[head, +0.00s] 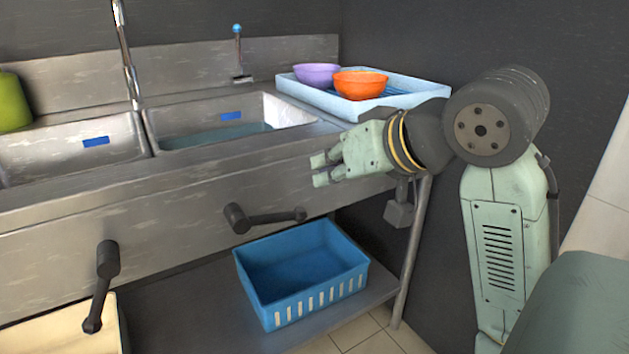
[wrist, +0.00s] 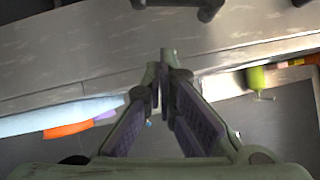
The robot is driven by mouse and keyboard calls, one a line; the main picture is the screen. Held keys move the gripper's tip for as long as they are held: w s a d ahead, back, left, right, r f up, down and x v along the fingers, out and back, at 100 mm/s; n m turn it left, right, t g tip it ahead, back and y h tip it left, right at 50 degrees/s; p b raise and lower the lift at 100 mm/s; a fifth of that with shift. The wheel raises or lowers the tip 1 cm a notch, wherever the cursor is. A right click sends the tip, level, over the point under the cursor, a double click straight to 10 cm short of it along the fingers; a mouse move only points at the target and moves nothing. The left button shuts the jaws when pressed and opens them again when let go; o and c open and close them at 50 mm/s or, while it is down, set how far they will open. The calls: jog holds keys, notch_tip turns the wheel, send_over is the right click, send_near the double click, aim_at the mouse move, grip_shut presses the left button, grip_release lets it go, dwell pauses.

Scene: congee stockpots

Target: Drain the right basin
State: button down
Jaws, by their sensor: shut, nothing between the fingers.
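The right basin (head: 280,108) is a steel sink bowl with a blue label on its back wall and bluish water (head: 215,136) in it. Below it on the sink's front panel, a dark lever (head: 270,216) points sideways to the right, nearly level. A dark lever also shows at the top of the wrist view (wrist: 205,8). A second dark lever (head: 100,290), below the left basin (head: 60,150), hangs down. My gripper (head: 317,170) is shut and empty, in front of the panel, above and right of the right lever's end and apart from it.
A pale blue tray (head: 420,98) with a purple bowl (head: 317,73) and an orange bowl (head: 360,84) sits right of the basin. A blue crate (head: 300,275) stands on the lower shelf. A tap (head: 128,60) and a blue-topped rod (head: 238,50) rise behind.

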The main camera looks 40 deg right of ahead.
send_over(273, 218)
jog(key=s+d, duration=0.2)
jog(key=d, duration=0.2)
notch_tip(273, 218, down, 5)
jog(key=f, duration=0.1)
jog(key=a+f+b, duration=0.1)
jog(key=f, duration=0.1)
jog(key=shift+w+f, duration=0.2)
jog(key=shift+f, duration=0.05)
jog(key=shift+w, duration=0.1)
jog(key=shift+f, duration=0.15)
